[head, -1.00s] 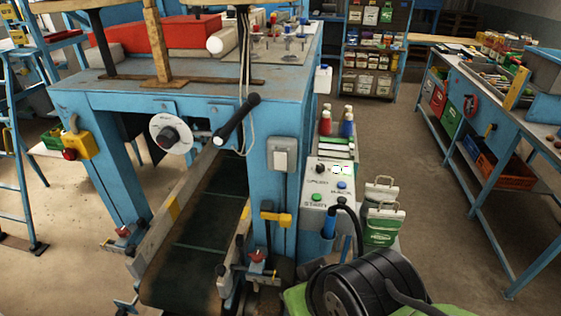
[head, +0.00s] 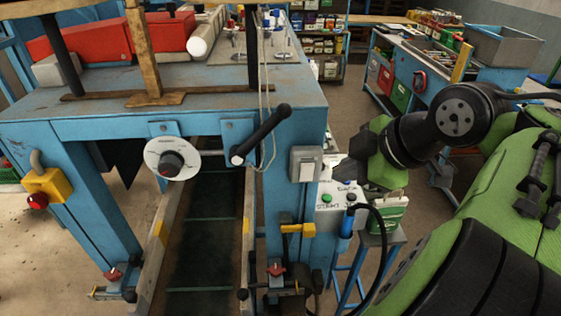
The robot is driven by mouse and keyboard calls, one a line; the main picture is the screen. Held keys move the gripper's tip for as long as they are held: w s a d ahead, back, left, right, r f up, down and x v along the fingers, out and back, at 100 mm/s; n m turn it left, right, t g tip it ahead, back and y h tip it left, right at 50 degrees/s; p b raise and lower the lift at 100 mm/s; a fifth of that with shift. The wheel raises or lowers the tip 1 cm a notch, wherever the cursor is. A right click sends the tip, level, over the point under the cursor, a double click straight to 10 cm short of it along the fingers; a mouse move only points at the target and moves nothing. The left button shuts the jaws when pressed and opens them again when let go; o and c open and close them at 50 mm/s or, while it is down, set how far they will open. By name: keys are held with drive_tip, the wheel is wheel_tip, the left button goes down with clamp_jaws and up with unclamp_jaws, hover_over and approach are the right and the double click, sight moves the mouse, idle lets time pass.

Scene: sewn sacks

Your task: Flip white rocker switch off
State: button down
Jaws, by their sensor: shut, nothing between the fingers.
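The white rocker switch (head: 306,171) sits in a grey box on the front face of the blue machine's right post. It is in plain view, right of the black lever handle. The picture is too small to tell which way the rocker is tipped. My green and black arm reaches in from the right, and its green link stands to the right of the switch with a visible gap.
A black lever (head: 262,134) sticks out left of the switch. A white dial (head: 172,159) is further left. A yellow-handled latch (head: 297,228) is below the switch.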

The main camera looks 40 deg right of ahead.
drive_tip(key=shift+s+d, duration=0.5)
drive_tip(key=shift+s, duration=0.2)
drive_tip(key=b, duration=0.4)
approach(303, 177)
drive_tip(key=x, duration=0.4)
drive_tip(key=shift+s+a+f, duration=0.15)
drive_tip(key=shift+a, duration=0.15)
drive_tip(key=shift+w+d, duration=0.3)
drive_tip(key=shift+s+a, duration=0.1)
